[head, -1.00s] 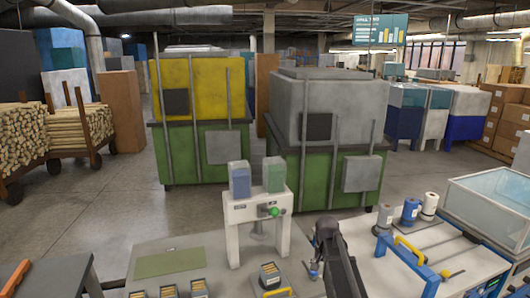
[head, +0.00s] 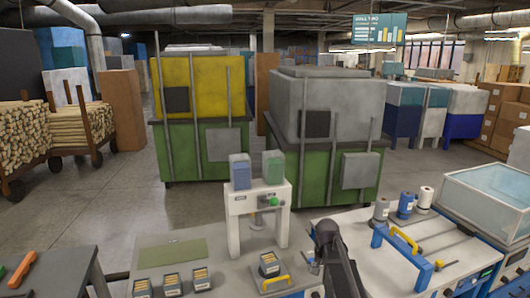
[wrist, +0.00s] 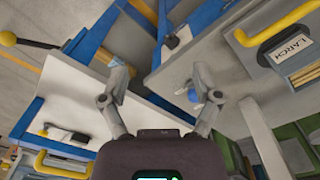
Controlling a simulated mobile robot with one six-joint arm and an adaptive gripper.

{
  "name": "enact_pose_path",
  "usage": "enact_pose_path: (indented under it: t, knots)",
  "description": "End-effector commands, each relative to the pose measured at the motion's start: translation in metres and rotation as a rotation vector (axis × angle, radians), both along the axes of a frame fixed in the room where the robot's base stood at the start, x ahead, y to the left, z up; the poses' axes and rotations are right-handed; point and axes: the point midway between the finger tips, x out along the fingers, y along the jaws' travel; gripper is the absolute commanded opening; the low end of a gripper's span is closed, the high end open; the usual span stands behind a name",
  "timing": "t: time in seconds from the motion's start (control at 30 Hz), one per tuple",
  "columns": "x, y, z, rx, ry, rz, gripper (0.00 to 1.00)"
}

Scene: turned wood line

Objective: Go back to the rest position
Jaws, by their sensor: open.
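My arm shows in the head view as a dark link (head: 338,262) at the front, between the grey work table and the white-and-blue bench. My gripper is mostly hidden behind that link in the head view. In the wrist view my gripper (wrist: 161,88) has its two grey fingers spread wide apart, with nothing between them. Beyond the fingers are blue frame bars and pale panels, seen at a tilt. A box labelled LARCH (wrist: 290,45) with a yellow handle is at the upper right of the wrist view, apart from the fingers.
A white press stand (head: 235,225) stands on the grey table (head: 210,268), left of my arm. Several small boxes (head: 171,284) are along its front. A bench with a blue frame (head: 400,250) and a clear-walled tank (head: 490,205) are right. Open floor (head: 110,215) lies behind left.

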Motion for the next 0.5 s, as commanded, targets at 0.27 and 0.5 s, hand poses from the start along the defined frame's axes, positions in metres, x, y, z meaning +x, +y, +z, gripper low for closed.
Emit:
enact_pose_path:
  t: [0.27, 0.5]
  knots:
    - [-0.034, 0.006, -0.018, 0.0, 0.0, 0.068, 0.81]
    - [-0.08, 0.013, -0.042, 0.0, 0.0, 0.168, 0.81]
